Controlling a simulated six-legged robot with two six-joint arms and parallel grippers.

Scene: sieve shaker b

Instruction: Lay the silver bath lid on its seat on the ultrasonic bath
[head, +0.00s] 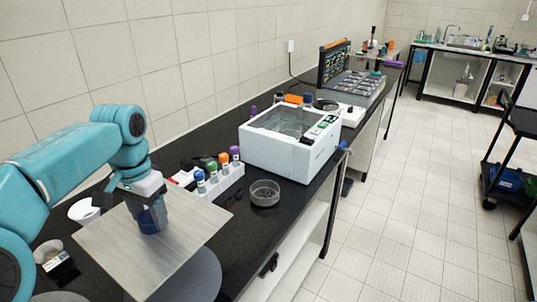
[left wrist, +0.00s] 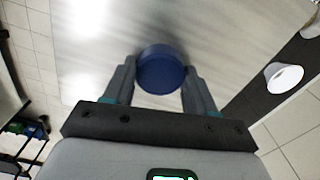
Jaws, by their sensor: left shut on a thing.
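The silver bath lid (head: 112,240) is a flat, square, brushed-metal plate with a blue knob (head: 153,222). My left gripper (head: 149,205) is shut on the knob and holds the lid over the near part of the black bench, at the lower left. In the left wrist view the two fingers (left wrist: 160,82) grip the sides of the knob, with the lid (left wrist: 225,30) beyond it. The ultrasonic bath (head: 282,157) is a white box further along the bench, to the right of the lid. Its top is open and the basin shows. My right gripper is out of view.
Bottles stand behind the bath. A white cup (head: 84,211) is behind the lid. A tiled wall (head: 190,60) runs along the bench's back.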

